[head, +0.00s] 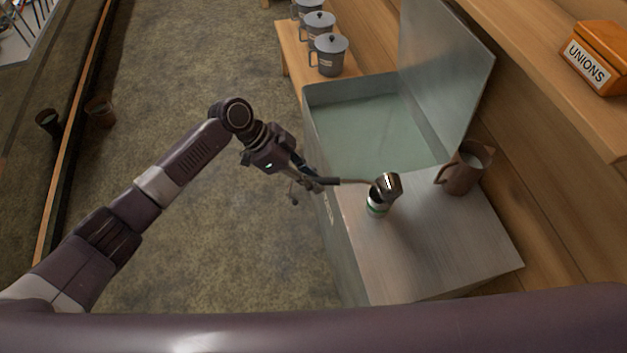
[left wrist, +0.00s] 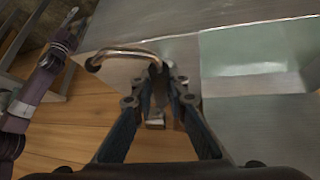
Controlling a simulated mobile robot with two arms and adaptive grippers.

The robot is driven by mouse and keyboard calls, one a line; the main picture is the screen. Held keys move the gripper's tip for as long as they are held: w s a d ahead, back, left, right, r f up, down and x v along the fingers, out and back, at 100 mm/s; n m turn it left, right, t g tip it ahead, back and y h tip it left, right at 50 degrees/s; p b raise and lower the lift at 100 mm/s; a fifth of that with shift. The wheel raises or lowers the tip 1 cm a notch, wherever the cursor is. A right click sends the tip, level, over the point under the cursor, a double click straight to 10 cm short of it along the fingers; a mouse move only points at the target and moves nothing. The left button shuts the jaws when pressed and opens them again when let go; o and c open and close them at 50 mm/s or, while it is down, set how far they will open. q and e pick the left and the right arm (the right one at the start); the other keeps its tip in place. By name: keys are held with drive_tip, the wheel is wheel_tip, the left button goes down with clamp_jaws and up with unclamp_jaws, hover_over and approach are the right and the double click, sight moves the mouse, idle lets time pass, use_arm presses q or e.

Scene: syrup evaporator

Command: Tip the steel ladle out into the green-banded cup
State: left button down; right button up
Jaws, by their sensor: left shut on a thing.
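My left gripper (head: 318,181) is shut on the handle of the steel ladle (head: 389,185), over the near-left edge of the steel top. The ladle's handle runs right from the fingers. Its bowl is tipped over at the mouth of the green-banded cup (head: 377,205). The cup stands upright on the steel top, its rim partly hidden by the bowl. I cannot tell whether liquid is flowing or whether bowl and cup touch. In the left wrist view the fingers (left wrist: 160,95) are close together beside a curved metal rod.
A brown pitcher (head: 466,168) stands right of the cup. The evaporator pan (head: 312,110) behind holds pale liquid, with a raised metal panel (head: 445,70) beside it. Lidded grey mugs (head: 328,55) stand beyond. The near steel top is clear.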

use_arm(q)
drive_tip(key=shift+w+f+n+g+b, duration=0.4)
drive_tip(key=shift+g+b, duration=0.4)
drive_tip(key=shift+b, duration=0.85)
drive_tip(key=shift+f+g+b, duration=0.25)
drive_tip(key=shift+g+b, duration=0.25)
drive_tip(key=shift+b, duration=0.9)
drive_tip(key=shift+h, duration=0.3)
idle(0.7)
